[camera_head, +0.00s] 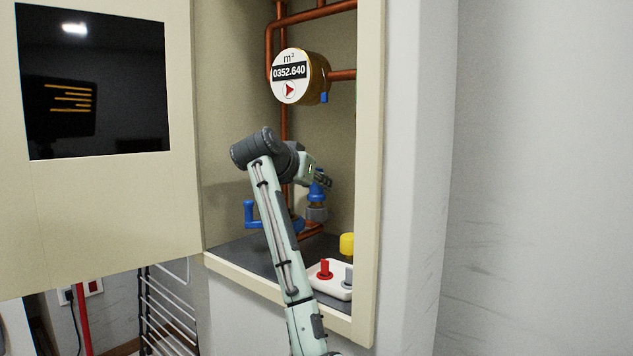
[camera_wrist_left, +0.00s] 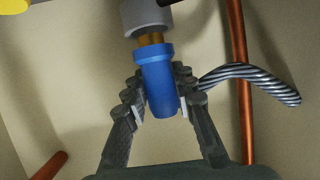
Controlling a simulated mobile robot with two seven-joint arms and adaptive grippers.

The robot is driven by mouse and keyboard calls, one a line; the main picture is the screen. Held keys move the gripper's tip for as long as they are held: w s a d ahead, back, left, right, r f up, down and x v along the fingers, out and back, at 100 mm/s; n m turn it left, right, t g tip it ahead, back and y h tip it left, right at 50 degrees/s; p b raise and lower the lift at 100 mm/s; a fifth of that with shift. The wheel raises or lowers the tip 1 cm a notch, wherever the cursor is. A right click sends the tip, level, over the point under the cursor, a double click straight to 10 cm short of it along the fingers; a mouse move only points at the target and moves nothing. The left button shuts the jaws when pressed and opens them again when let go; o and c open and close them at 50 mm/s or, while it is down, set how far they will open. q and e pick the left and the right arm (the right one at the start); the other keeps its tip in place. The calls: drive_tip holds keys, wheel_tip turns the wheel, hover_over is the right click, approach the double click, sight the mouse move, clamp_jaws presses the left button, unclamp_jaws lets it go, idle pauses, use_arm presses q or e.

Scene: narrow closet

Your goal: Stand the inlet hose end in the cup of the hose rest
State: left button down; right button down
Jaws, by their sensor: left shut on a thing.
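My left gripper (camera_wrist_left: 162,98) is shut on a blue hose end (camera_wrist_left: 160,85) in the left wrist view. Brass shows at the hose end's far end, against a grey cylindrical fitting (camera_wrist_left: 146,15). I cannot tell whether the brass sits inside it or only touches it, or whether the fitting is the rest's cup. A striped braided hose (camera_wrist_left: 250,72) curves off behind the right finger. In the head view, the gripper (camera_head: 322,182) is in the cabinet at the blue end (camera_head: 317,192), above the grey fitting (camera_head: 316,213). My right gripper is not in view.
A blue lever (camera_head: 250,214) and copper pipes (camera_head: 270,50) are near my arm. A round meter (camera_head: 291,76) hangs above. A white plate (camera_head: 318,288) with red and grey pegs, and a yellow part (camera_head: 347,244), are at the right. The cabinet's right post (camera_head: 369,150) stands close.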

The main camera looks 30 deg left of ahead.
use_arm(q)
drive_tip(key=c, duration=1.2)
unclamp_jaws()
drive_tip(key=shift+o, duration=0.2)
drive_tip(key=v, duration=1.2)
